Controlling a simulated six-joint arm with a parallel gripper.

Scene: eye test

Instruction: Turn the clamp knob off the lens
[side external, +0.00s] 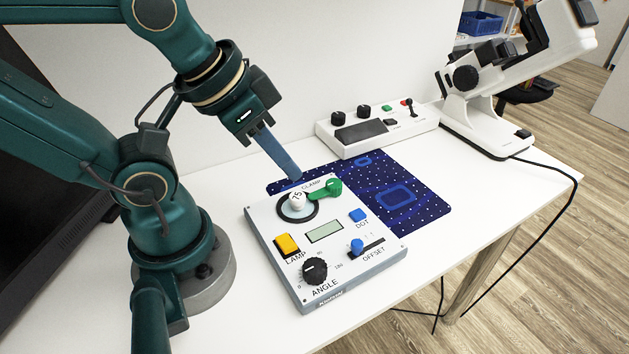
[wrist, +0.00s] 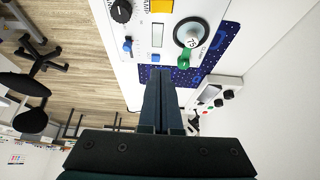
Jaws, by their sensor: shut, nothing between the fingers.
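The white control box (side external: 340,276) lies on the table, with its CLAMP area at the top left. The green clamp knob (side external: 328,188) sits beside the round white lens (side external: 297,200), its lever pointing toward the lens. The lens is marked 75 and sits in a dark ring. In the wrist view the green knob (wrist: 184,60) is just below the lens (wrist: 191,41). My gripper (side external: 295,178) is shut and empty, its tips just above and behind the lens and ring in the side view. Whether the fingertips touch anything cannot be told.
The box also carries a yellow LAMP button (side external: 287,244), a blue DOT button (side external: 357,215), a blue OFFSET slider (side external: 357,246) and a black ANGLE knob (side external: 314,270). A blue dotted mat (side external: 430,205) lies behind. A second white panel (side external: 400,130) and a white instrument (side external: 490,130) stand farther back.

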